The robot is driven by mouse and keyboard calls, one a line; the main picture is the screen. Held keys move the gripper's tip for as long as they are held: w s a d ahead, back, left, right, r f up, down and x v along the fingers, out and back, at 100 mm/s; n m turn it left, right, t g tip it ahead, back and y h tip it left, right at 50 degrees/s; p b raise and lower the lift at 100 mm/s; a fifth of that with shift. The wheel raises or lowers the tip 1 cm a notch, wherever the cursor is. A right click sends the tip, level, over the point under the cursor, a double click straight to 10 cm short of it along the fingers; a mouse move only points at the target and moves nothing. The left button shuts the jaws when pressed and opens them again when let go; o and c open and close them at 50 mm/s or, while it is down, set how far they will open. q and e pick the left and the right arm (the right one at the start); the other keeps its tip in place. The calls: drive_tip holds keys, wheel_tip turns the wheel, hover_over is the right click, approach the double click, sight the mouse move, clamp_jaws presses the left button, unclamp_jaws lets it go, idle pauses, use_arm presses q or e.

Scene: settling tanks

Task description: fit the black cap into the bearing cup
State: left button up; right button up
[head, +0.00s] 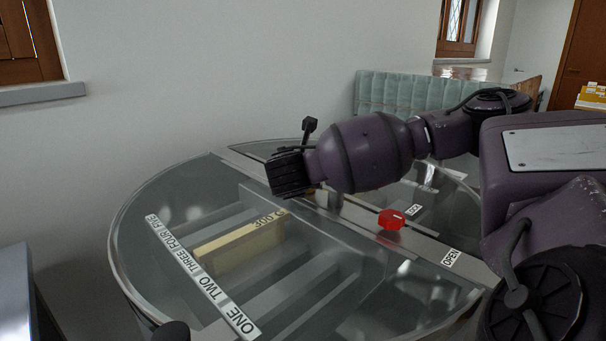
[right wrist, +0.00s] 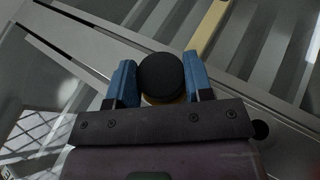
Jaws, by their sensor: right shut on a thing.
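The black cap (right wrist: 161,74) is a round dark disc in the right wrist view, between the two blue fingers of my right gripper (right wrist: 160,85). The gripper is shut on it. A tan rim (right wrist: 165,99) shows just under the cap's near edge; I cannot tell whether it belongs to the cap or to the bearing cup. In the head view my right gripper (head: 289,174) is over the middle strip of the round tank cover, and its body hides the cap. The bearing cup cannot be clearly made out. My left gripper is not in view.
The round tank top (head: 290,290) has glassy panels and a grey strip across it.

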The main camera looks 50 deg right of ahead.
drive_tip(key=o, duration=0.5)
drive_tip(key=shift+f, duration=0.15)
drive_tip(key=o, duration=0.5)
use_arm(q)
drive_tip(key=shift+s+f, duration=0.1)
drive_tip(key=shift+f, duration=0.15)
use_arm(e)
drive_tip(key=p+v, duration=0.1)
drive_tip(key=v, duration=0.6)
drive_tip(key=p+v, duration=0.1)
drive_tip(key=v, duration=0.2)
drive_tip(key=shift+r+p, duration=0.35)
drive_tip(key=shift+r, duration=0.05)
drive_tip(key=shift+s+a+r, duration=0.15)
drive_tip(key=shift+a+r, duration=0.05)
drive_tip(key=shift+a, duration=0.1)
drive_tip(key=shift+s+a+r+p, duration=0.1)
drive_tip(key=shift+s+a+p, duration=0.15)
drive_tip(key=shift+a+p, duration=0.2)
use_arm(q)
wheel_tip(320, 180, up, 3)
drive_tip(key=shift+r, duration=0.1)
use_arm(e)
drive_tip(key=shift+a, duration=0.1)
